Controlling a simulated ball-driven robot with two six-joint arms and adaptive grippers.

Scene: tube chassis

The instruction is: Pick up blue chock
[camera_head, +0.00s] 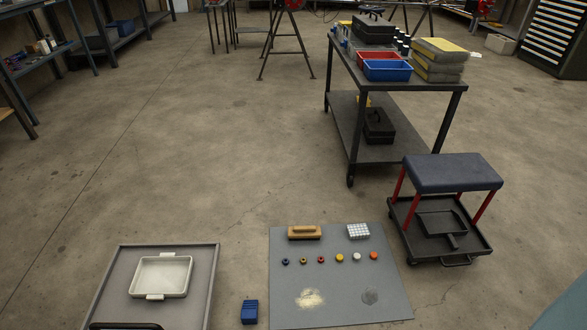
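The blue chock (249,312) is a small ribbed blue block on the concrete floor near the bottom edge. It stands in the gap between a grey tray on the left and a grey mat on the right, apart from both. Nothing touches it in this view. Neither of my grippers shows in the head view.
A large grey tray (111,266) holds a white handled pan (161,277). The grey mat (345,311) carries a wooden-backed brush (304,232), a white gridded block (358,231) and several coloured caps. A wheeled stool (453,172) and dark cart (459,88) stand right.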

